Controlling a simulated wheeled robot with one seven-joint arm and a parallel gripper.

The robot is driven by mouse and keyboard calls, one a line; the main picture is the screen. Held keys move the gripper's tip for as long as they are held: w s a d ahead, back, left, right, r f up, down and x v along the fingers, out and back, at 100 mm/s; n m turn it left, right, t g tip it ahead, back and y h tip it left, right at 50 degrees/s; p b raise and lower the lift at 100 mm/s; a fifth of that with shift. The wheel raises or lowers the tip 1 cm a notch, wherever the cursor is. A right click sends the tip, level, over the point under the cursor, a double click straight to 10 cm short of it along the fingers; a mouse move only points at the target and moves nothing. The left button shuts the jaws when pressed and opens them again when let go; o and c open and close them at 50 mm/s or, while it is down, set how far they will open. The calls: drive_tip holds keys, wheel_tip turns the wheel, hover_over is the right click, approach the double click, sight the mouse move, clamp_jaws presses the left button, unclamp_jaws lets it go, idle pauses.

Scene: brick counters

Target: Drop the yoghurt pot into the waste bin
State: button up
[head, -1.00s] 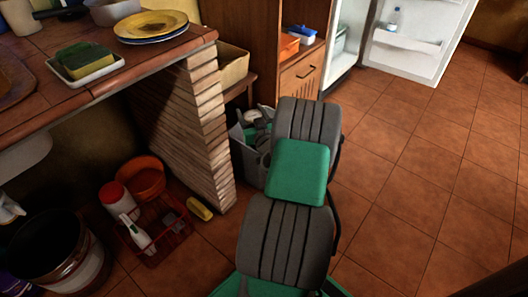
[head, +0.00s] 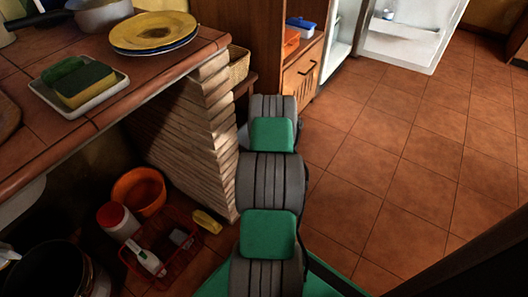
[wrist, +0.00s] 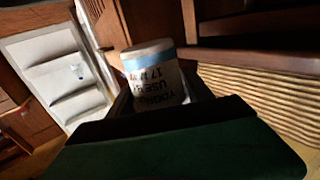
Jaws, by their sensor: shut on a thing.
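The yoghurt pot (wrist: 155,80) is a pale tub with a blue band and dark upside-down print. In the wrist view it sits between the dark fingers of my gripper (wrist: 163,92), which is shut on it. The pot and the gripper are hidden in the head view, behind my arm. A grey sliver (head: 243,138) beside my arm, at the end of the brick wall, may be the edge of a grey bin; the rest is hidden. A dark round bucket (head: 45,272) stands on the floor at lower left; I cannot tell if it is a waste bin.
The tiled counter (head: 120,95) carries yellow plates (head: 153,32) and a sponge on a dish (head: 80,85). Below it are an orange bowl (head: 140,190) and a red crate (head: 165,250). The right floor is clear.

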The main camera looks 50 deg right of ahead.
wheel_tip(320, 180, down, 5)
drive_tip(key=shift+s+f+b, duration=0.1)
drive_tip(key=shift+f+b, duration=0.1)
drive_tip(key=shift+b, duration=1)
drive_tip(key=o, duration=1.6)
drive_tip(key=shift+c, duration=0.2)
wheel_tip(320, 180, up, 4)
drive_tip(key=p, duration=0.3)
drive_tip(key=shift+s+r, duration=0.1)
drive_tip(key=shift+r, duration=0.15)
drive_tip(key=s+a+r+p, duration=0.2)
drive_tip(key=r, duration=0.1)
drive_tip(key=s+a+r+p, duration=0.1)
drive_tip(key=r, duration=0.1)
drive_tip(key=shift+s+a+r, duration=0.1)
drive_tip(key=shift+a+r, duration=0.1)
drive_tip(key=shift+a, duration=0.15)
drive_tip(key=s+a+r, duration=0.3)
drive_tip(key=s+a, duration=0.3)
drive_tip(key=a, duration=0.1)
drive_tip(key=shift+d, duration=0.1)
